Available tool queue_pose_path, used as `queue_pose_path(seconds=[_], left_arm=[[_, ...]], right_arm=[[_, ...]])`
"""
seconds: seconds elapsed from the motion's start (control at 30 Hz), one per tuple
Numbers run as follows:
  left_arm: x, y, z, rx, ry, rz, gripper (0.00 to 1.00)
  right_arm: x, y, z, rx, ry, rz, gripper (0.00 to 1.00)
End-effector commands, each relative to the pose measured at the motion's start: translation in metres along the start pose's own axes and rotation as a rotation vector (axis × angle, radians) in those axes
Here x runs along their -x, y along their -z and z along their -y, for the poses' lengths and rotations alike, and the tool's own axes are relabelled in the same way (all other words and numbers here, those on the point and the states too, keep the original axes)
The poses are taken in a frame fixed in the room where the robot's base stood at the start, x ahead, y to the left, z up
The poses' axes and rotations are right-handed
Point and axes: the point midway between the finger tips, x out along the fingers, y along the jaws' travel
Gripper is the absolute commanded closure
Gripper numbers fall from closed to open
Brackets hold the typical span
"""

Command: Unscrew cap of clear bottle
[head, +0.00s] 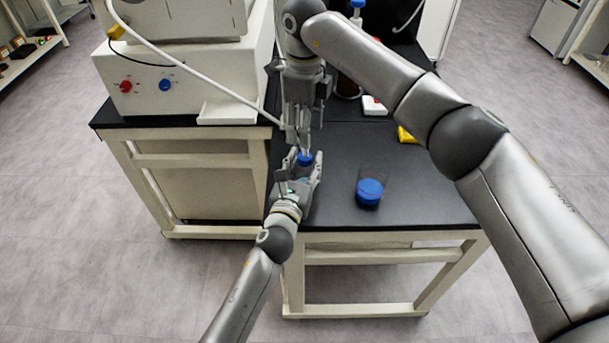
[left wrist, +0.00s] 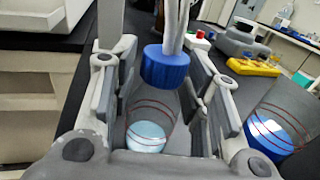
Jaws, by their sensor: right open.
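The clear bottle (left wrist: 150,118) with a blue cap (left wrist: 166,67) stands between the fingers of my left gripper (left wrist: 165,100), with pale liquid at its bottom. In the head view my left gripper (head: 301,172) is around the bottle near the table's left side and appears shut on it; the fingers hide most of the bottle. The blue cap (head: 305,159) shows at its top. My right gripper (head: 304,147) points down from above, open, with its fingertips at the cap. Whether they touch the cap is unclear.
A clear beaker (head: 372,177) with blue contents stands on the black table (head: 420,205) to the right. A white machine (head: 170,80) with red and blue knobs stands at left. A yellow object (head: 406,135) lies farther back, partly behind my right arm. The front right tabletop is clear.

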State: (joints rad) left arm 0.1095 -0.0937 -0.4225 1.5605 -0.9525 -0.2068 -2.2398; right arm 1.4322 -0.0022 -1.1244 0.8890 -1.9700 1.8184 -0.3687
Motion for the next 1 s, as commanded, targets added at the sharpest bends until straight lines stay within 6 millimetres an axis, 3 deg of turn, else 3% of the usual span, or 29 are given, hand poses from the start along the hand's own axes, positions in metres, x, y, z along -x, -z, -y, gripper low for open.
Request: queue_pose_path(seconds=[0.17,0.57,0.77,1.0], left_arm=[[0.000,0.001,0.000,0.000,0.000,-0.001,0.33],[0.005,0.001,0.000,-0.001,0.000,-0.001,0.33],[0.035,0.001,0.000,-0.001,0.001,-0.002,0.33],[0.087,0.002,0.000,0.000,0.001,-0.003,0.33]], right_arm=[[0.000,0.000,0.000,0.000,0.000,0.000,0.52],[0.000,0.000,0.000,0.000,0.000,0.000,0.52],[0.000,0.000,0.000,0.000,0.000,0.000,0.52],[0.000,0.000,0.000,0.000,0.000,0.000,0.52]])
